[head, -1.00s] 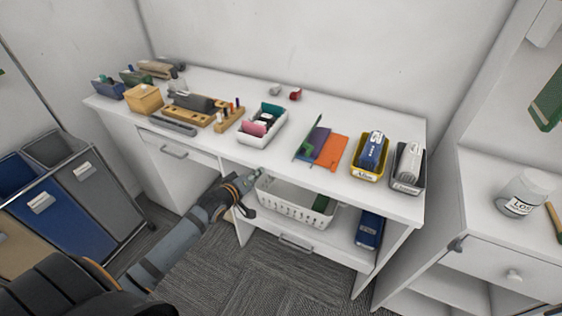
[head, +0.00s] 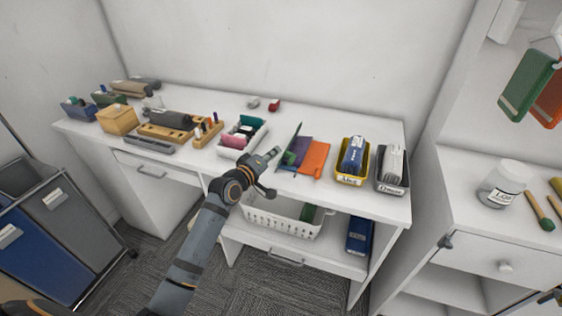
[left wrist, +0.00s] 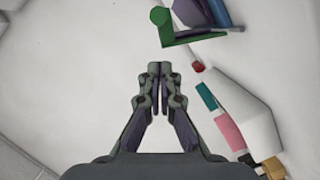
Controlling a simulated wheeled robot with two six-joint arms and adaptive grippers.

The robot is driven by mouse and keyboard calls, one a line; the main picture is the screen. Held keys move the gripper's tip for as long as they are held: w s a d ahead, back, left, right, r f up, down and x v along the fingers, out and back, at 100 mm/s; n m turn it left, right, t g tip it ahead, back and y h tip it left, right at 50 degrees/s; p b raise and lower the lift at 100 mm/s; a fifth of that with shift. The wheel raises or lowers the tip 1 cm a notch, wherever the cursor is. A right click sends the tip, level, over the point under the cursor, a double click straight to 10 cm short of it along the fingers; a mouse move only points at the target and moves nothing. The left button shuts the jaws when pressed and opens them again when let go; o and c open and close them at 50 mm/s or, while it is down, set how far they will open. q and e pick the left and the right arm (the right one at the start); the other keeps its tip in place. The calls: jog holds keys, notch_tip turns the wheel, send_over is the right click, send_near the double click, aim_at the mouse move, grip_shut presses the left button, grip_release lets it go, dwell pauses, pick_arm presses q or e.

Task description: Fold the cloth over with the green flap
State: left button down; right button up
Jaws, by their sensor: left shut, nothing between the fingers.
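The cloth lies on the white desk, with an orange part (head: 314,158) at the right and a purple part (head: 299,148) beside it. Its green flap (head: 291,149) stands tilted up along the left side. In the left wrist view the green flap (left wrist: 165,27) shows at the top, with purple (left wrist: 190,12) beyond it. My left gripper (head: 274,153) is shut and empty, just left of the flap and apart from it. Its closed fingertips (left wrist: 160,69) point toward the flap in the wrist view. My right gripper is not in view.
A white tray (head: 226,151) with pink and teal items stands left of my gripper. A yellow bin (head: 351,181) and a dark bin (head: 391,186) stand right of the cloth. A white basket (head: 285,228) sits on the shelf below. A small red item (head: 274,105) lies behind.

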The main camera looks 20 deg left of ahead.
aim_at(288, 154)
pick_arm(q)
jog(key=shift+s+d+f, duration=0.15)
jog(key=shift+d+f, duration=0.55)
jog(key=shift+d, duration=0.35)
jog(key=shift+d+f, duration=0.15)
jog(key=shift+d, duration=0.2)
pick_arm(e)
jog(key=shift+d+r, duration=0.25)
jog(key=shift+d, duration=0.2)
pick_arm(q)
jog(key=shift+f, duration=0.1)
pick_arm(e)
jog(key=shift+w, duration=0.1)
